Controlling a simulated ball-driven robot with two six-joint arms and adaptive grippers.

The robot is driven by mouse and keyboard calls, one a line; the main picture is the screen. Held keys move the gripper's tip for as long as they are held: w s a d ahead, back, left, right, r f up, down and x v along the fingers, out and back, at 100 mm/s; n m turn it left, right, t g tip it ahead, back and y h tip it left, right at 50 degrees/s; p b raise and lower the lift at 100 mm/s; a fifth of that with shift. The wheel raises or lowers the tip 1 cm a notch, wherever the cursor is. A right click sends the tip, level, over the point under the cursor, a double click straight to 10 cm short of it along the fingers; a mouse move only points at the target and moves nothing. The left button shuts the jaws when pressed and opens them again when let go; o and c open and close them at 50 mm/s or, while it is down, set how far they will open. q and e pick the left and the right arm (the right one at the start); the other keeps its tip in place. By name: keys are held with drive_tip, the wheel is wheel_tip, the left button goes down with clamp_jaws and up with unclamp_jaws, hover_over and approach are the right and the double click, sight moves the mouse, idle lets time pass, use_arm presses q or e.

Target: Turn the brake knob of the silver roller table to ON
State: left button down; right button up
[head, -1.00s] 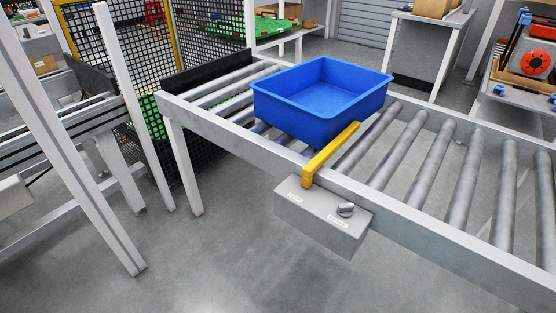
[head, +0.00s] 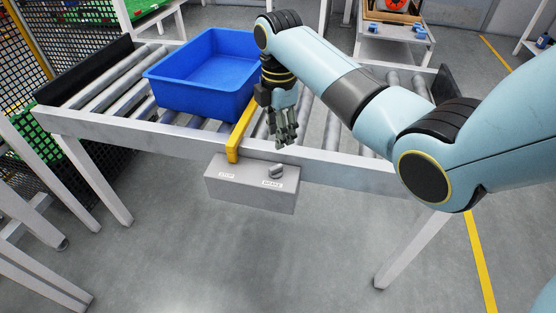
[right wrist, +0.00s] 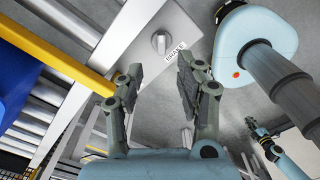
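The silver roller table (head: 330,165) carries a grey control box (head: 225,185) on its front rail. A small grey brake knob (head: 277,171) sits on the box's top right, beside a white BRAKE label (head: 271,184). In the right wrist view the knob (right wrist: 160,43) shows its raised grip upright in the picture; no ON mark is readable. My right gripper (head: 286,138) is just behind and above the knob, not touching it. In the right wrist view its two fingers (right wrist: 158,78) are apart and empty. What looks like my left gripper (right wrist: 258,130) shows small at the right.
A blue bin (head: 205,75) stands on the rollers at the left. A yellow bar (head: 241,130) rises over the front rail behind the box, left of my right gripper. A second white label (head: 227,176) is on the box's left. The floor in front is clear.

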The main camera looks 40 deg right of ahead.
sight(280, 165)
wheel_tip(280, 165, down, 9)
drive_tip(key=shift+f+b, duration=0.15)
drive_tip(key=shift+b, duration=0.8)
drive_tip(key=shift+f, duration=0.35)
drive_tip(key=shift+s, duration=0.1)
drive_tip(key=shift+c, duration=0.2)
clamp_jaws()
